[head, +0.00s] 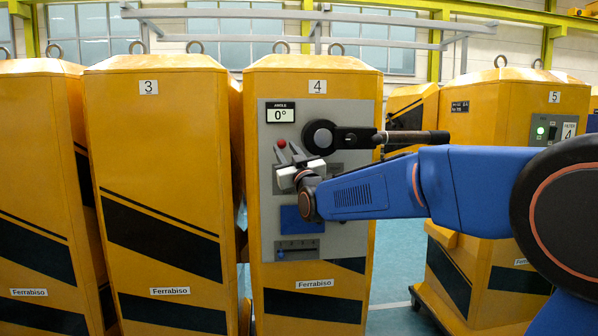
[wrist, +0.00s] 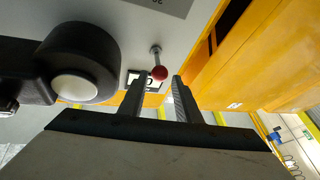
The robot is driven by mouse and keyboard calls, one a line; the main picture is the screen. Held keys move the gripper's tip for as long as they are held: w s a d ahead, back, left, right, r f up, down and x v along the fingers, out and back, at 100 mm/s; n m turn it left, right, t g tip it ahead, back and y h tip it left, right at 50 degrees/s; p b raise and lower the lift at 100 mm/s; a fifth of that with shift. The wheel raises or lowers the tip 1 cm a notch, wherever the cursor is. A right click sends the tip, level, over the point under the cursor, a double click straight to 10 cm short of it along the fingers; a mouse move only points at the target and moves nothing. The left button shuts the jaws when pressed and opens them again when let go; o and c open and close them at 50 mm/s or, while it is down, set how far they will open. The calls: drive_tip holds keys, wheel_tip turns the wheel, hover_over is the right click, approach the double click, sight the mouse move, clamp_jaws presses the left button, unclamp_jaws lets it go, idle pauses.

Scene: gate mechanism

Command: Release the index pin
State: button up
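The index pin has a red ball knob (head: 281,143) on a thin metal stem, on the grey panel (head: 268,190) of yellow cabinet 4. In the wrist view the red knob (wrist: 159,73) appears between the tips of my two grey fingers, with a gap on each side. My gripper (head: 286,148) is open and empty in front of the panel; in the wrist view the gripper (wrist: 160,78) points at the knob. Whether the knob is level with the fingertips or a little beyond them, I cannot tell.
A black round hub with a lever arm (head: 352,138) and a dark handle (head: 412,137) lies right of the pin. An angle display (head: 280,115) reads 0°. A blue plate (head: 290,220) and a slider scale (head: 297,250) sit lower. Cabinet 5 (head: 490,115) stands right.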

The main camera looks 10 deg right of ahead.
drive_tip(key=v, duration=1.3)
drive_tip(key=shift+s, duration=0.1)
drive_tip(key=s+d+f+m+g+h, duration=0.1)
drive_tip(key=s+d+f+g+h, duration=0.1)
drive_tip(key=s+d+f+g, duration=0.55)
drive_tip(key=s+d+f+m+g+h, duration=0.2)
drive_tip(key=s+d+f, duration=0.4)
drive_tip(key=f, duration=0.5)
drive_tip(key=s+d+f+m+g, duration=0.1)
drive_tip(key=s+f, duration=0.3)
drive_tip(key=s, duration=0.4)
drive_tip(key=s+d+f+g+h, duration=0.1)
drive_tip(key=s+f+g, duration=0.3)
drive_tip(key=s, duration=0.4)
drive_tip(key=s+d+f+m+g+h, duration=0.1)
drive_tip(key=s+d+f+g, duration=0.1)
drive_tip(key=s+f, duration=0.4)
drive_tip(key=s+d, duration=0.1)
drive_tip(key=s, duration=0.1)
drive_tip(key=shift+s+d+m, duration=0.25)
drive_tip(key=shift+s+m, duration=0.05)
